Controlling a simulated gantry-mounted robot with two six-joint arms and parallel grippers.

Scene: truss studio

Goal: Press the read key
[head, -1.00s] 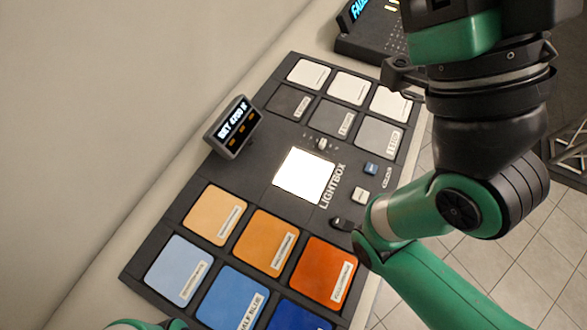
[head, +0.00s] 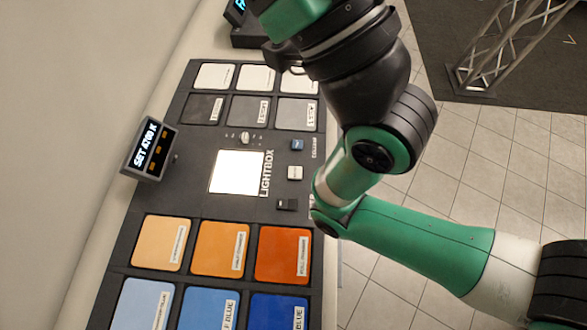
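The lightbox console (head: 192,190) is a dark panel with a lit white square (head: 237,172). Three small controls sit to the right of the square: a blue key (head: 297,145), a white key (head: 295,172) and a black switch-like piece (head: 287,204). I cannot read which one is the read key. My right arm comes in from the right and bends just right of these controls, then runs up out of the top of the head view. Its fingertips do not show. My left gripper is not in view.
A tilted display (head: 151,149) reads SET 4200 K at the console's left edge. White and grey swatches lie at the back, orange and blue ones (head: 221,249) in front. A slider (head: 245,138) sits above the lit square. Another dark device (head: 250,32) stands behind.

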